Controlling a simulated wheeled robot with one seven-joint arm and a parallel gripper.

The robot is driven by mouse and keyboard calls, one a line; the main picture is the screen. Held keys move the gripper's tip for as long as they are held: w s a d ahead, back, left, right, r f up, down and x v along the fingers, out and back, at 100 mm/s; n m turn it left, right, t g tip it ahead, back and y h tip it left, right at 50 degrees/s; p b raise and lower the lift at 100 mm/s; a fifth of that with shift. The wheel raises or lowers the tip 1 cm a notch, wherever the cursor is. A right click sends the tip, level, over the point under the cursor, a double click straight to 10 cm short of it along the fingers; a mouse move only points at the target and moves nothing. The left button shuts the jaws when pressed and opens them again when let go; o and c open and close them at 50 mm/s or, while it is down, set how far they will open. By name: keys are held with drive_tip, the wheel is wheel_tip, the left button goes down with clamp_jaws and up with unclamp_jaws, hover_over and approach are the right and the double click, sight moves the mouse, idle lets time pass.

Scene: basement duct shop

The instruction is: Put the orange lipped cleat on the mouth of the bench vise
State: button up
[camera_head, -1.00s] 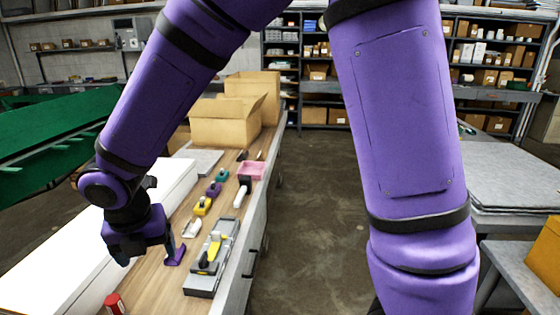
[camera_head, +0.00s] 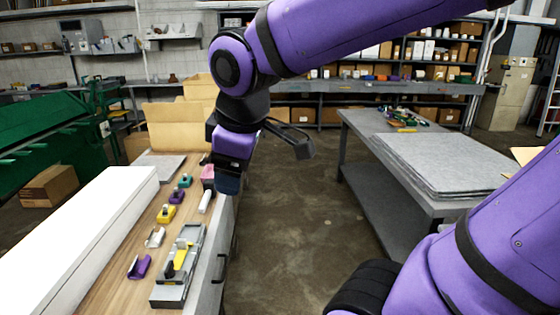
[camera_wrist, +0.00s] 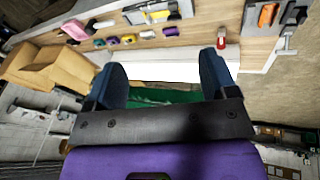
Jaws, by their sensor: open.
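My gripper (camera_head: 229,184) hangs above the right edge of the bench in the head view, near the pink bin. In the wrist view its two dark blue fingers (camera_wrist: 163,84) stand wide apart with nothing between them. A small orange piece (camera_wrist: 267,14), possibly the orange lipped cleat, shows at the upper right of the wrist view, on or against a grey item on the bench. A dark object (camera_wrist: 293,14) stands beside it; I cannot tell whether it is the bench vise. Neither shows in the head view.
The wooden bench (camera_head: 116,291) holds a row of small pieces: purple (camera_head: 139,267), white (camera_head: 155,238), yellow (camera_head: 166,214) and others. A grey tray (camera_head: 166,297) with a yellow-handled tool lies beside them. A long white box (camera_head: 95,235) lines the left. A red can (camera_wrist: 222,46) stands on the bench.

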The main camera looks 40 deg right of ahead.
drive_tip(key=s+d+r+m+t, duration=0.1)
drive_tip(key=s+d+m, duration=0.3)
drive_tip(key=s+m, duration=0.2)
drive_tip(key=shift+s+r+m+y, duration=0.25)
drive_tip(key=shift+s+m+y, duration=0.15)
drive_tip(key=shift+m, duration=0.6)
drive_tip(key=shift+w+a, duration=0.1)
drive_tip(key=shift+a, duration=0.05)
